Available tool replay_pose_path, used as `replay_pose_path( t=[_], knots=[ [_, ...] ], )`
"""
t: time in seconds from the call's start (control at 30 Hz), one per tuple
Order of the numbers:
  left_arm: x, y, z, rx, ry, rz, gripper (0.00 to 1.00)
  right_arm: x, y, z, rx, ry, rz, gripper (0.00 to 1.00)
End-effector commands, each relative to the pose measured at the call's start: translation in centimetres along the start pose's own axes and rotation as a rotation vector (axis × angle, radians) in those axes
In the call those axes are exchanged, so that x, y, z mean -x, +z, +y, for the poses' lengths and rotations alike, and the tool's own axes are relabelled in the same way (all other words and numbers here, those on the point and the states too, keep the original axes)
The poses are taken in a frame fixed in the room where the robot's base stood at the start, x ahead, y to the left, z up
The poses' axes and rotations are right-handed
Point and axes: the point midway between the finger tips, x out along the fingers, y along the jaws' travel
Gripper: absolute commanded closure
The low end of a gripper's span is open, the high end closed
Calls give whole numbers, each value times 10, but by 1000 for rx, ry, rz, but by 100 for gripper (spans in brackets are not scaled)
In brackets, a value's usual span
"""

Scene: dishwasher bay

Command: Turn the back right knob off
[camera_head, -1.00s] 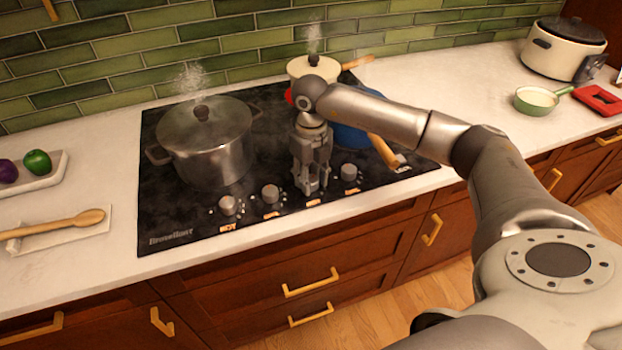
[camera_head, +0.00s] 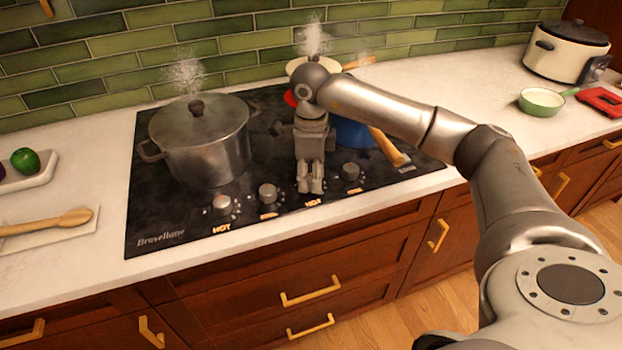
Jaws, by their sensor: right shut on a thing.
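The black cooktop (camera_head: 155,215) has a row of grey knobs along its front edge. The left knob (camera_head: 222,204), the second knob (camera_head: 267,193) and the right knob (camera_head: 351,172) show. My right gripper (camera_head: 310,187) points down at the third place in the row, between the second and right knobs. Its fingers are shut on the knob there, which they hide almost wholly. An orange HOT label (camera_head: 313,202) shows just in front of this knob. Which burner each knob serves cannot be read. My left gripper is not in view.
A large steaming pot (camera_head: 205,150) stands on the left of the cooktop. Behind my right arm are a cream pot (camera_head: 318,66) and a blue pan (camera_head: 352,134) with a wooden handle (camera_head: 387,147) reaching toward the front. The counter at front left holds a wooden spoon (camera_head: 60,220).

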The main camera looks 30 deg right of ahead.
Motion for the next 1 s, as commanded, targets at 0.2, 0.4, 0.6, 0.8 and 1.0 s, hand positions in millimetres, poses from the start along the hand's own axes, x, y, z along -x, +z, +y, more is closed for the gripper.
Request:
replay_pose_path(
  t=[0.2,0.4,0.6,0.8,1.0],
  knots=[
    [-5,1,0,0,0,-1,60,1,1,-1,70,-3,-3,91],
    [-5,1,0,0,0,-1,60,1,1,-1,93,-3,-3,91],
    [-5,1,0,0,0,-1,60,2,1,-1,95,-3,-3,91],
    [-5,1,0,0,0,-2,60,2,1,-1,95,-3,-3,61],
    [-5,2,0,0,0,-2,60,1,0,0,94,-2,-2,45]
  ],
)
